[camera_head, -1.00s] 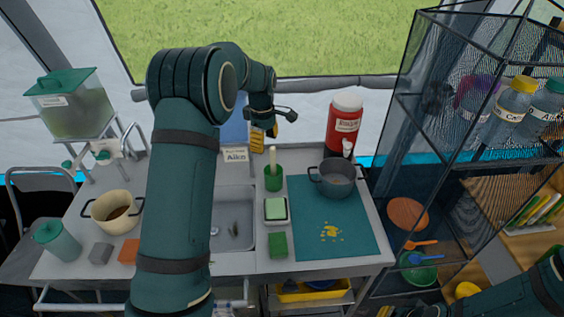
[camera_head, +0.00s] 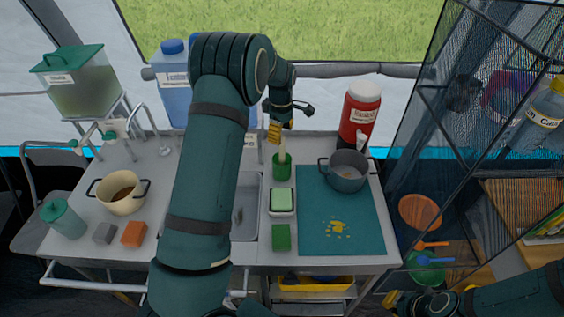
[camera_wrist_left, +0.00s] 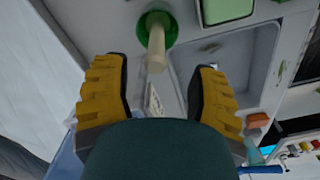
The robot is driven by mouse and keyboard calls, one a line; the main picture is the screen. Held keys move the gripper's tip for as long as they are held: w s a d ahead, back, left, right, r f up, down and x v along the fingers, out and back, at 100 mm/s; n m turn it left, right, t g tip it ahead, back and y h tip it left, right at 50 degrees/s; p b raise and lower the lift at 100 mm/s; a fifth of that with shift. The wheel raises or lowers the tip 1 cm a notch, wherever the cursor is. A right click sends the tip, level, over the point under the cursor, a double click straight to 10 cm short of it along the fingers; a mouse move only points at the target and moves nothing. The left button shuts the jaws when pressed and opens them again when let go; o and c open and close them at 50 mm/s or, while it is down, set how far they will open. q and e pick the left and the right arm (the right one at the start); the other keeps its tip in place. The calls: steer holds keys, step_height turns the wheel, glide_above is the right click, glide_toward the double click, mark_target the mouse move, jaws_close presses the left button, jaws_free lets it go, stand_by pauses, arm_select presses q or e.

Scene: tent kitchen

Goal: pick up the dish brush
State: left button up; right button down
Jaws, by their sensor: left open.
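The dish brush (camera_head: 282,153) stands upright in a green holder (camera_head: 282,168) behind the green sponge dish. Only its pale handle shows; its head is hidden in the holder. In the left wrist view the brush handle (camera_wrist_left: 157,50) points up toward the camera, between and ahead of the yellow fingers. My left gripper (camera_head: 274,132) is open and empty, just above and slightly left of the handle's top in the head view. Its fingers (camera_wrist_left: 158,90) also show spread wide in the wrist view. My right gripper (camera_head: 412,303) is low at the bottom right, its jaws unclear.
A sink (camera_head: 246,205) lies left of a sponge dish (camera_head: 282,202). A grey pot (camera_head: 345,172) stands on a teal mat (camera_head: 318,215), with a red dispenser (camera_head: 359,115) behind it. A dark mesh shelf (camera_head: 425,125) stands at the right.

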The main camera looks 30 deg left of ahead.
mark_target(282, 143)
arm_select(q)
steer(key=f, duration=0.5)
steer(key=shift+w+f, duration=0.1)
steer(key=shift+w, duration=0.15)
jaws_close()
